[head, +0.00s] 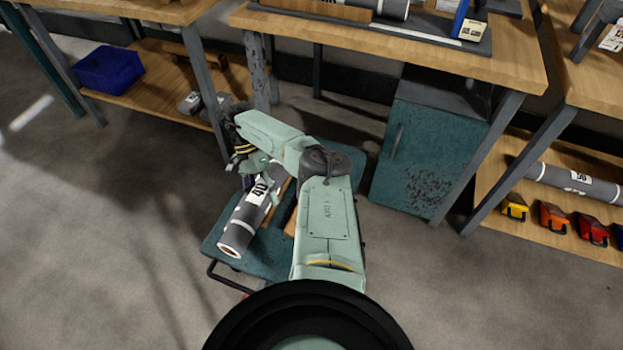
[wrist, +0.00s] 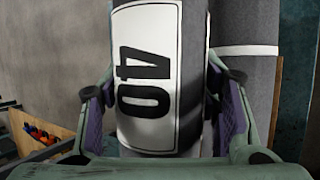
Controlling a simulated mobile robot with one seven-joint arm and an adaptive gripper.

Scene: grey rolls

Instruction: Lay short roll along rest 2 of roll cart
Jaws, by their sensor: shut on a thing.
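A grey roll with a white label reading 40 (head: 245,213) is in my gripper (head: 262,172), over the left part of the teal roll cart (head: 213,246). In the head view its near end points down and left, showing an orange-brown core. In the wrist view the roll's label (wrist: 146,60) stands between the two fingers of my gripper (wrist: 162,112), which close on its sides. Wooden pieces of the cart (head: 291,224) show just right of the roll, partly behind my arm. I cannot tell whether the roll touches the cart, or which rest is 2.
Another grey cylinder with a white band (wrist: 246,50) shows behind the held roll. A teal cabinet (head: 425,150) stands right of the cart under a workbench (head: 400,45). A blue bin (head: 108,69) is on the left shelf. Open floor lies left of the cart.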

